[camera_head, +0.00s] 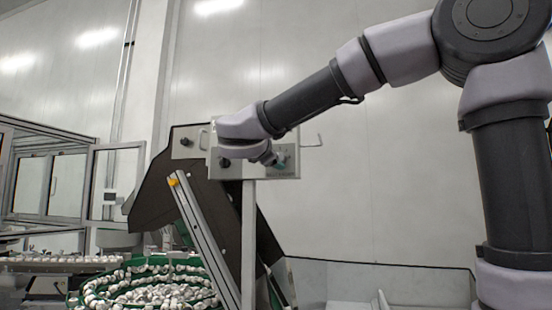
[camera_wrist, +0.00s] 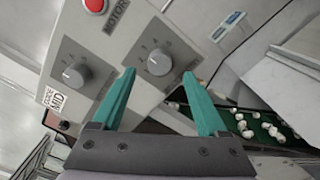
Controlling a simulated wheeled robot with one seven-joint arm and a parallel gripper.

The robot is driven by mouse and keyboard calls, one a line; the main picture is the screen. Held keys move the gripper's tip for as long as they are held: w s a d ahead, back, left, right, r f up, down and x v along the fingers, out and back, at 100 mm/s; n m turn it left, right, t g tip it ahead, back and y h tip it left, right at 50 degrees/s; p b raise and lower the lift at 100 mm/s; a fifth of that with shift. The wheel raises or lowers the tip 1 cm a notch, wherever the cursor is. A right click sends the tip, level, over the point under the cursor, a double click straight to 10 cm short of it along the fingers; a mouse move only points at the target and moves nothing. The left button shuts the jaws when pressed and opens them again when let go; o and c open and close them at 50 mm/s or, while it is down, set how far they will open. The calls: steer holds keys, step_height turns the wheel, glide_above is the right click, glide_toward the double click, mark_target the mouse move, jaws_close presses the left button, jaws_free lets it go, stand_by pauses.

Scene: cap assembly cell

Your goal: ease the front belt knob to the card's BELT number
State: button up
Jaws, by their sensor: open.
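A grey control panel (camera_head: 240,171) stands on a post. It carries a dark knob (camera_head: 225,163) at its left. In the wrist view, one round grey knob (camera_wrist: 158,62) on a dark square plate with scale marks lies between my fingertips, and a second such knob (camera_wrist: 75,75) is to the left. Small lettering sits on the panel, too small to read as BELT. My gripper (camera_wrist: 159,73) is open, its teal fingers on either side of the nearer knob; contact cannot be told. A white label reading MID (camera_wrist: 55,99) is at the panel's left edge. No card with a readable BELT number shows.
A red button (camera_wrist: 95,5) by the word MOTOR is on the panel. A green-rimmed bowl (camera_head: 216,285) of white caps stands below. A sloping dark conveyor housing (camera_head: 160,195) rises behind the panel. The wall area right of the panel is clear.

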steer(key=v, duration=0.7)
stand_by(0.3)
steer(key=s+d+f+m+g, duration=0.2)
steer(key=d+f+m+g, duration=0.2)
steer(key=d+f, duration=0.3)
steer(key=s+d+f+m+g, duration=0.1)
steer(key=d+f+m+g, duration=0.3)
steer(key=d, duration=0.5)
steer(key=s+d+f+m+g+y, duration=0.1)
steer(key=s+f+m+y, duration=0.3)
steer(key=m, duration=0.4)
steer(key=s+d+f+m+y, duration=0.4)
steer(key=s+f+m, duration=0.2)
steer(key=f+m, duration=0.2)
steer(key=shift+m+g, duration=0.4)
steer(key=shift+m, duration=0.1)
